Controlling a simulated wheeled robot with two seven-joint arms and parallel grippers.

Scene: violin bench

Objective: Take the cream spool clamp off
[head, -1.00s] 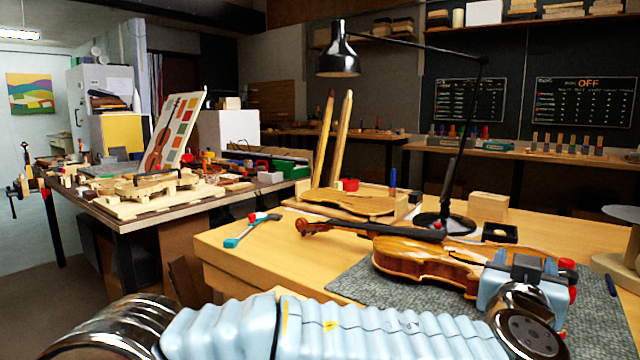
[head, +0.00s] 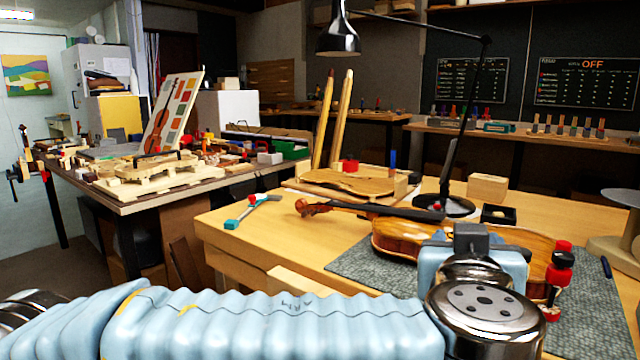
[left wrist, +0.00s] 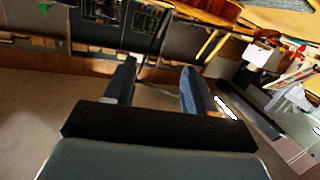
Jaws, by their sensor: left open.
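The violin (head: 400,236) lies on the grey mat (head: 352,268) on the near bench, its neck to the left. A spool clamp with red ends (head: 562,250) stands at the violin's right end. My left wrist hides part of the violin's body. In the left wrist view my left gripper (left wrist: 158,68) is open and empty, and the violin (left wrist: 212,10) shows at the top edge, beyond the fingers. My right gripper is not in view.
A red-and-teal tool (head: 250,211) lies left of the violin. Behind the violin are the lamp base (head: 452,207), a dark tray (head: 497,215) and a wooden plate (head: 355,184).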

